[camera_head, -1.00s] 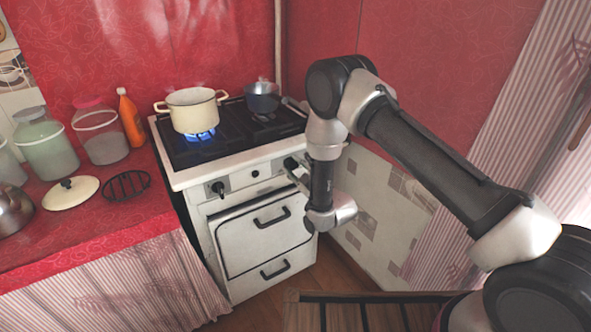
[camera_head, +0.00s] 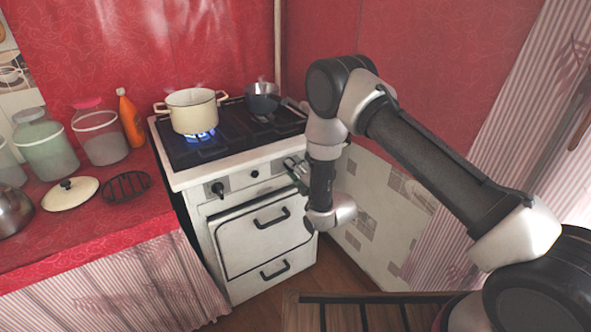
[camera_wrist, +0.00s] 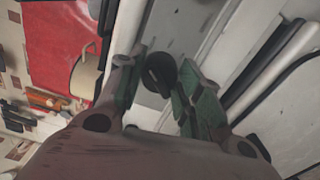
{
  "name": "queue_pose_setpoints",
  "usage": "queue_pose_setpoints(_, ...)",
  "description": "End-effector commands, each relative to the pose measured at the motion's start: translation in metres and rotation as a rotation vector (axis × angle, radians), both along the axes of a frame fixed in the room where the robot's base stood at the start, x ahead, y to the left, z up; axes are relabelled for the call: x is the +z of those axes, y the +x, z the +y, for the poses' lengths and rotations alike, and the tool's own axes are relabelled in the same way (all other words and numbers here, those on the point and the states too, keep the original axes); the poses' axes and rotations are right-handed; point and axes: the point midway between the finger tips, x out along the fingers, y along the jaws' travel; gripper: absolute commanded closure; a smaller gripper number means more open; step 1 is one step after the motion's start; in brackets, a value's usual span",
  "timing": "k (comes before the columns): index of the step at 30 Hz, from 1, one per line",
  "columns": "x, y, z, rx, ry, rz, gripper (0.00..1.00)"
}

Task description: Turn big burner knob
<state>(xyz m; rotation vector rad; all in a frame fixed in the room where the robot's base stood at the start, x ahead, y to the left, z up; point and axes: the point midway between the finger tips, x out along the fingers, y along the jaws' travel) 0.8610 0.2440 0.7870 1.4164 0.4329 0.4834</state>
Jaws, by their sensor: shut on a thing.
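The white stove (camera_head: 235,172) has a front panel with a black knob (camera_head: 218,188) at its left and a smaller dark one (camera_head: 255,173) in the middle. My gripper (camera_head: 294,168) is at the right end of this panel, where it and my arm hide most of the knob there. In the wrist view a dark round knob (camera_wrist: 160,73) sits between the two fingers of my gripper (camera_wrist: 158,84), which is shut on it. Which burner this knob serves cannot be told from its look.
A cream pot (camera_head: 192,111) stands over a lit blue flame at the stove's left. A dark saucepan (camera_head: 262,98) stands at the back right. Oven handles (camera_head: 272,218) stick out below the panel. The counter (camera_head: 95,225) at left holds jars and a lid.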

Motion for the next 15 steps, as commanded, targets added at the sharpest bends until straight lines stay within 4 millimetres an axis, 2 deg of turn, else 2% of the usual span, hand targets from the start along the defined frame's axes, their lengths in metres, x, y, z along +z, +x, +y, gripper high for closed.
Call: queue_pose_setpoints(15,-0.0008,-0.0015,0.0004,0.002,-0.383,-0.253,0.88)
